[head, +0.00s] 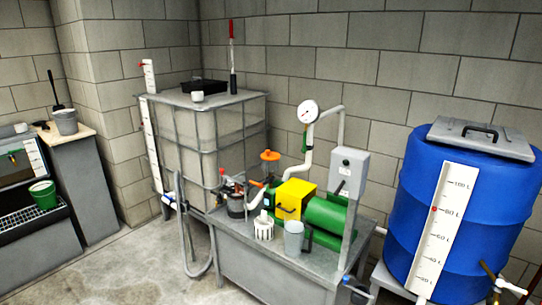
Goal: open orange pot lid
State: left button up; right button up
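An orange round knob-like cap (270,156) stands upright at the back of the pump bench, on an orange stem left of the yellow housing. It looks like the orange pot lid, and it looks seated rather than raised. A small dark pot (236,207) with a red part above it stands farther left on the bench. The parts beneath the orange cap are partly hidden by the pump. Neither of my grippers shows in the head view.
The grey bench (255,256) carries a green pump motor (325,214), yellow housing (295,199), white strainer basket (263,228) and grey cup (294,238). A caged tank (230,130) stands behind, a blue barrel (402,208) right. Floor (140,268) at front left is clear.

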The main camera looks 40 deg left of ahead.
aim_at(269, 156)
jog(key=i+j+u, duration=0.1)
jog(key=i+j, duration=0.25)
jog(key=j, duration=0.15)
jog(key=i+j+u, duration=0.15)
jog(key=i+j, duration=0.2)
jog(key=j, duration=0.1)
